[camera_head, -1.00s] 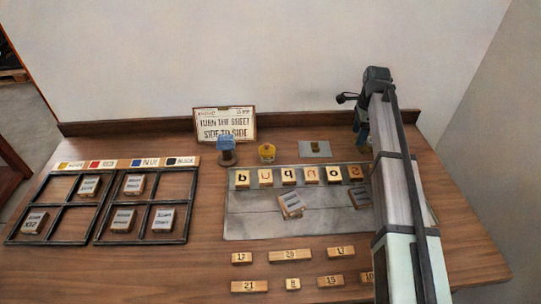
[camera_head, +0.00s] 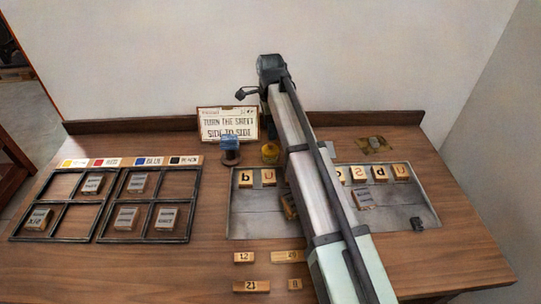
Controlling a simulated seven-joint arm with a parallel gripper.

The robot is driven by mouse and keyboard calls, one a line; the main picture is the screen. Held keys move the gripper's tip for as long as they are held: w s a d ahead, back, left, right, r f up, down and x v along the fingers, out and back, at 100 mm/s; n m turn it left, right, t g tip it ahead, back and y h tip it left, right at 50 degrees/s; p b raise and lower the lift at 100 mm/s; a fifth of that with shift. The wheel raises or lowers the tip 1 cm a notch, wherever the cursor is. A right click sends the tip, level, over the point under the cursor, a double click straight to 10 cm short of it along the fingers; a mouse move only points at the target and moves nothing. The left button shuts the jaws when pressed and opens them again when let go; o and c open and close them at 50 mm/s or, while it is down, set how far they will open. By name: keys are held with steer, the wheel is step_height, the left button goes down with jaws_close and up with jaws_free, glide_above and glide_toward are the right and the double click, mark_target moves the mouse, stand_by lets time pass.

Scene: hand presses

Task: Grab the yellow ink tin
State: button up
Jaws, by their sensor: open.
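The yellow ink tin (camera_head: 270,154) stands upright on the wooden table, just behind the grey metal plate (camera_head: 262,222) and right of a blue tin (camera_head: 230,151). My arm reaches in from the lower right, with its wrist above and behind the yellow tin. My gripper (camera_head: 270,136) hangs down close above or behind the tin; it is small and dark here, and the gap to the tin cannot be judged. It is open and holds nothing that I can see.
A sign (camera_head: 229,123) stands behind the blue tin. Letter blocks (camera_head: 245,178) line the plate, partly hidden by my arm. Black divided trays (camera_head: 98,222) holding blocks lie left. Number blocks (camera_head: 251,286) lie in front. A brownish pad (camera_head: 375,144) lies right.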

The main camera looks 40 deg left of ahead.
mark_target(271, 147)
step_height(271, 147, down, 12)
steer(key=shift+w+f, duration=0.1)
steer(key=c, duration=0.9)
stand_by(0.5)
